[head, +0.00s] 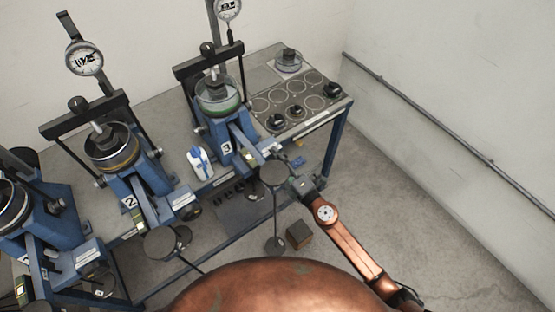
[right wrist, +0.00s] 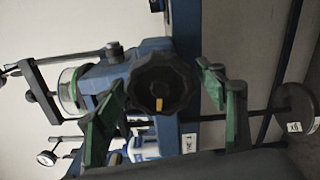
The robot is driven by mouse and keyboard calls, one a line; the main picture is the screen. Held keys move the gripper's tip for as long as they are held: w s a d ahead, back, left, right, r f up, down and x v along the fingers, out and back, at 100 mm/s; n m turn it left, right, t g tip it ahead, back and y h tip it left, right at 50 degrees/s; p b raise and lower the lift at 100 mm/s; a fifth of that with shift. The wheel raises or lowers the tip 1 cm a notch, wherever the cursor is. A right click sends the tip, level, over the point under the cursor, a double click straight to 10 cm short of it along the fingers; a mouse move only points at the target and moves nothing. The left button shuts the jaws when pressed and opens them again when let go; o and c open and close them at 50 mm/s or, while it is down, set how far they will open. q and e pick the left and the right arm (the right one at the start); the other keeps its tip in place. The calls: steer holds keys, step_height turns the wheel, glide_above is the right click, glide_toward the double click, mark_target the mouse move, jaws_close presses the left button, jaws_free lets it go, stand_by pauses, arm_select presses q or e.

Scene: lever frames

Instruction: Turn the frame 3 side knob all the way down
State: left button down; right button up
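Frame 3 (head: 227,150) is a blue lever frame with a dial gauge (head: 228,8) above it, at the table's right part in the head view. Its side knob (right wrist: 160,84) is black and lobed with a short yellow mark, in the middle of the right wrist view. My right gripper (right wrist: 165,88) is open, with one green finger on each side of the knob; gaps show, and I cannot tell if either touches. In the head view the right gripper (head: 289,166) is beside frame 3's lever, and the knob is not clearly seen. My left gripper is not in view.
A weight hanger (head: 275,245) hangs close by the right gripper; its disc also shows in the right wrist view (right wrist: 298,108). Frame 2 (head: 130,195) stands to the left. A plate with several rings (head: 290,98) lies behind. Floor at right is clear.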

steer(key=shift+s+d, duration=0.15)
steer(key=shift+d, duration=0.05)
steer(key=shift+v, duration=2.9)
